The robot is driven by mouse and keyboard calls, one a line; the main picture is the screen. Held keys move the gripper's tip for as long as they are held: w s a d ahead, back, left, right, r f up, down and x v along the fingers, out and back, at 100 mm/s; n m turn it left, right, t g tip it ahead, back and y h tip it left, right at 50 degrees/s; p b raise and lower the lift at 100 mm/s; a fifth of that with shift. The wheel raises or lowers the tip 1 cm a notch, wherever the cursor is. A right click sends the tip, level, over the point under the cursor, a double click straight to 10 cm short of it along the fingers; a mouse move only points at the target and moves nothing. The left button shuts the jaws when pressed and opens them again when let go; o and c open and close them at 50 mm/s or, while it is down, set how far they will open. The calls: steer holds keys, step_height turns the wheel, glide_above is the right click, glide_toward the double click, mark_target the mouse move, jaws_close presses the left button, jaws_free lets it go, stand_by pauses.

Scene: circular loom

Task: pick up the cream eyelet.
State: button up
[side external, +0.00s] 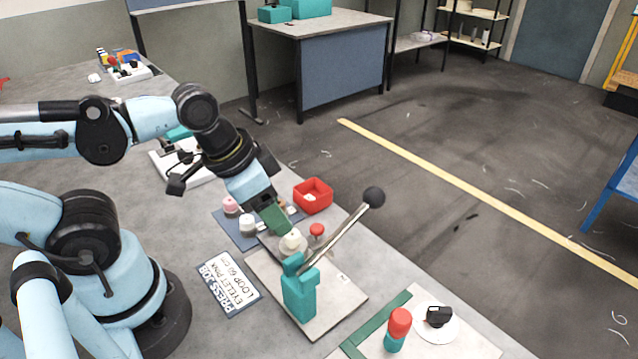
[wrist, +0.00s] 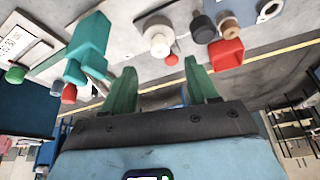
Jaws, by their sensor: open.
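The cream eyelet (side external: 291,240) appears as a small pale piece on the press, beside a red knob (side external: 316,229). In the wrist view a round cream piece (wrist: 158,42), which looks like the same one, lies beyond my fingertips. My gripper (side external: 275,222) has green fingers and points down just above and to the left of the cream piece. In the wrist view its two fingers (wrist: 160,68) stand apart with nothing between them. Whether a finger touches the eyelet cannot be told.
The teal press (side external: 299,293) has a slanting lever with a black ball (side external: 374,197) close right of my gripper. A red bin (side external: 313,195) stands behind. A pink piece (side external: 230,205) and a pale piece (side external: 247,224) sit left. A job card (side external: 228,283) lies in front.

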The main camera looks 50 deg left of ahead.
mark_target(292, 233)
steer(key=shift+x, duration=3.3)
steer(key=shift+c, duration=0.4)
jaws_close()
steer(key=shift+r, duration=0.2)
